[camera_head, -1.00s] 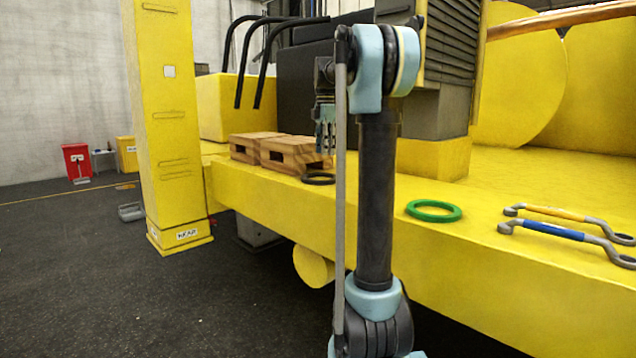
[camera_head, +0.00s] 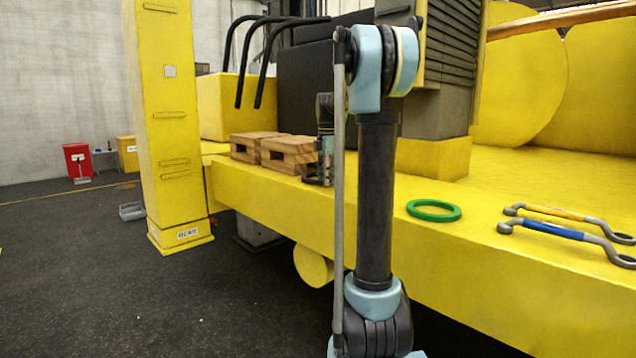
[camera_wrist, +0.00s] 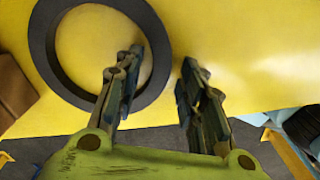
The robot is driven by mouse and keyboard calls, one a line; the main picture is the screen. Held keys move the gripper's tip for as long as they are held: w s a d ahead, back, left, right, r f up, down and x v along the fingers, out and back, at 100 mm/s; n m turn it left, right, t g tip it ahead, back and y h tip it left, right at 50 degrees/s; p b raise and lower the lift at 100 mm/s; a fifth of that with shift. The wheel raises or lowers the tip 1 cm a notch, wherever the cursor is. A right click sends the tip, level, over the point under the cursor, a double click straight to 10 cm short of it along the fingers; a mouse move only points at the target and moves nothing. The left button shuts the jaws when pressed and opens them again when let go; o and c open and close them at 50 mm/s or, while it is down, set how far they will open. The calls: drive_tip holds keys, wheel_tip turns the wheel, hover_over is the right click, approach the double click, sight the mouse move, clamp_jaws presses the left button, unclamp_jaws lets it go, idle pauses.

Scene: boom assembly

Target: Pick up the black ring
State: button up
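The black ring (camera_wrist: 40,42) lies flat on the yellow surface (camera_wrist: 250,50) and fills the upper left of the wrist view. My gripper (camera_wrist: 162,62) is open over its right side. In that view the left finger overlaps the ring's band and opening, and the right finger is outside the ring. The band's right side shows between the fingers. I cannot tell whether the fingers touch it. In the head view my gripper (camera_head: 325,172) is low at the ledge, and the black ring (camera_head: 312,181) is mostly hidden by it and my arm.
Wooden blocks (camera_head: 287,155) stand just left of the ring. A green ring (camera_head: 434,210) lies farther right, with a yellow-handled tool (camera_head: 556,212) and a blue-handled tool (camera_head: 553,231) beyond it. The ledge between the green ring and my arm is clear.

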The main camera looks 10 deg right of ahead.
drive_tip(key=shift+c, duration=0.3)
clamp_jaws()
